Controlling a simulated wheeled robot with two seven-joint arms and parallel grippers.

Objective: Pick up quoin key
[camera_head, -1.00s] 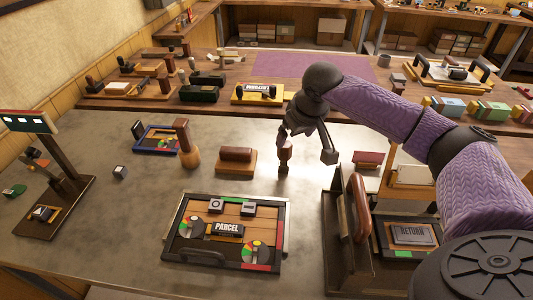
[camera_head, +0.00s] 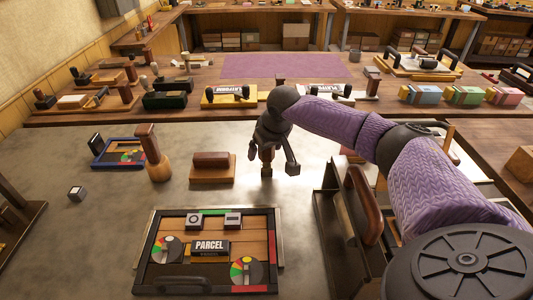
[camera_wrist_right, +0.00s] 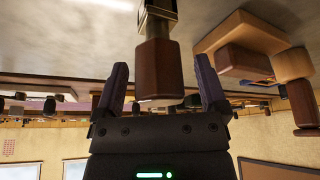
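The quoin key appears to be the small upright tool with a brown wooden handle (camera_head: 267,154) on the grey table, in the middle of the head view. In the right wrist view its brown handle (camera_wrist_right: 158,68) and metal shank (camera_wrist_right: 158,14) show upside down. My right gripper (camera_head: 279,160) is open above it, and it also shows in the right wrist view (camera_wrist_right: 161,85). The handle lies between its two fingers, with a visible gap on each side. Part of the handle is hidden by the gripper in the head view. My left gripper is not in view.
A wooden-handled block (camera_head: 212,165) and a turned wooden mallet (camera_head: 153,155) stand to the left. A framed PARCEL forme (camera_head: 150,250) lies in front. A dark rack with a brown handle (camera_head: 365,205) stands to the right. Bare table (camera_head: 110,200) shows at left.

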